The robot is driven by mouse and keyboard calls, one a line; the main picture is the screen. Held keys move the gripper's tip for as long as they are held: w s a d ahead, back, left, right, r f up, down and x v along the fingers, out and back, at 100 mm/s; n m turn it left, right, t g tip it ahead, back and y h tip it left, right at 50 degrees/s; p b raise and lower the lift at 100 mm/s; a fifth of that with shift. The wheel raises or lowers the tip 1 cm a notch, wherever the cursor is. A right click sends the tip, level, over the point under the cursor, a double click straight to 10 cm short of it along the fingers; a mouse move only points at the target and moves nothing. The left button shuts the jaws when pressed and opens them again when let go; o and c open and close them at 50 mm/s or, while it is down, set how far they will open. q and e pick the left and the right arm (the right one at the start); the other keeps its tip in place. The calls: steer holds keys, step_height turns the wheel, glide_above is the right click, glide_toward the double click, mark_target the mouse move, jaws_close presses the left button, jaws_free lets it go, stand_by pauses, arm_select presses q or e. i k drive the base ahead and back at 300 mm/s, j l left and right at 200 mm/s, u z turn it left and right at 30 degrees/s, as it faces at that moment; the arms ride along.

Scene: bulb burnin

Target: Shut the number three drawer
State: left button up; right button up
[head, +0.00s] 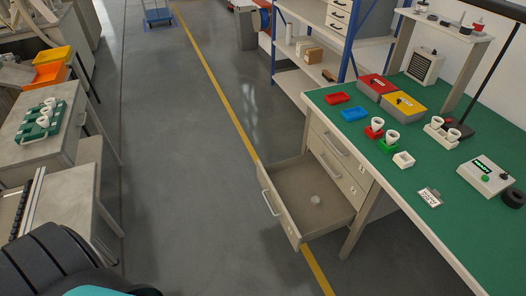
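The green-topped workbench on the right has a stack of drawers under its near-left corner. The lowest drawer (282,222) is pulled well out into the aisle, its bar handle (270,203) facing left. A small whitish round object (316,199) lies on its floor. Two drawers above it, the top one (340,145) and the middle one (337,172), are shut. Small tags are on the fronts, but their numbers are too small to read.
The grey floor (190,190) left of the drawer is clear, with a yellow line (218,90) running beneath it. Colored trays, white cups and devices stand on the green bench top (395,215). Grey tables (38,150) line the left side. Blue-framed shelves (300,75) stand behind.

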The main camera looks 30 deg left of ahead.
mark_target(289, 185)
steer(key=u, duration=0.85)
steer(key=i+z, duration=0.1)
steer(key=i, duration=0.6)
steer(key=i+j+z, duration=0.15)
steer(key=i, duration=0.6)
